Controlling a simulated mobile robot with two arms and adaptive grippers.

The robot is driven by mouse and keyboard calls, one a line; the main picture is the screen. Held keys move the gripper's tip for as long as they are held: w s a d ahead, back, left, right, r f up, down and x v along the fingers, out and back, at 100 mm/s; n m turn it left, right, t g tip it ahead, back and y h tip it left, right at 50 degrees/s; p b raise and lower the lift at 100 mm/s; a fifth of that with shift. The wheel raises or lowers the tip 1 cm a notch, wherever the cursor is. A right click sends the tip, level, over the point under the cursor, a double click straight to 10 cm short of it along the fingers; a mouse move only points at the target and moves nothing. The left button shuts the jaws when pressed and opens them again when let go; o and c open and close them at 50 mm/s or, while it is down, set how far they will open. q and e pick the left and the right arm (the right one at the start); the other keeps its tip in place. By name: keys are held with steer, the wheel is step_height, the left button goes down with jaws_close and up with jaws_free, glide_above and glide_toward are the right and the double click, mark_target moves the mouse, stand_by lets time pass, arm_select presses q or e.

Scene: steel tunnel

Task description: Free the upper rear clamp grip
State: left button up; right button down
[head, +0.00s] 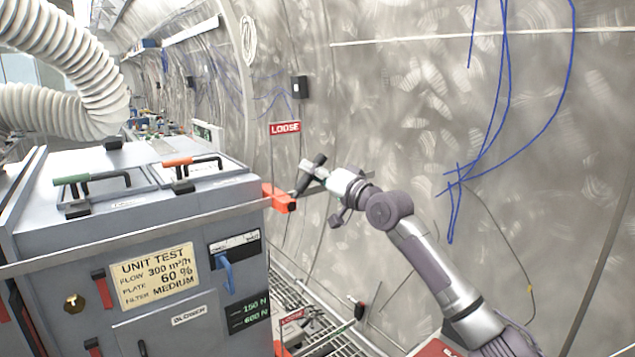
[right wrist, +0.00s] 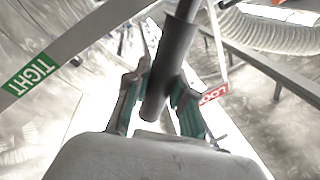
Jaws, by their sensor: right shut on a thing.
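The upper rear clamp grip is a dark cylindrical handle (head: 308,178) at the back right corner of the grey cabinet (head: 150,215). It stands tilted in the head view. In the right wrist view the grip (right wrist: 170,70) runs between the two green-padded fingers. My right gripper (head: 323,181) is shut on it, reaching in from the right; the fingers also show in the right wrist view (right wrist: 160,103). A red LOOSE sign (head: 285,128) is above the grip. A green TIGHT sign (right wrist: 30,75) shows at the left of the right wrist view. My left gripper is not in view.
An orange block (head: 279,198) sits at the cabinet corner beside the grip. A green handle (head: 92,179) and an orange handle (head: 191,161) are on the cabinet top. White ribbed hoses (head: 70,60) hang at upper left. Blue cables (head: 505,90) hang on the right wall.

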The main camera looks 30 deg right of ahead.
mark_target(301, 182)
steer(key=a+n, duration=0.1)
steer(key=a+r+n+p, duration=0.1)
steer(key=n, duration=0.1)
steer(key=shift+a+r+g, duration=0.1)
steer(key=shift+r+g, duration=0.2)
steer(key=shift+s+a+r+n+p, duration=0.15)
steer(key=shift+a+n+p, duration=0.4)
steer(key=shift+n, duration=0.65)
steer(key=shift+a, duration=0.1)
steer(key=c, duration=0.9)
jaws_free()
steer(key=shift+c, duration=0.2)
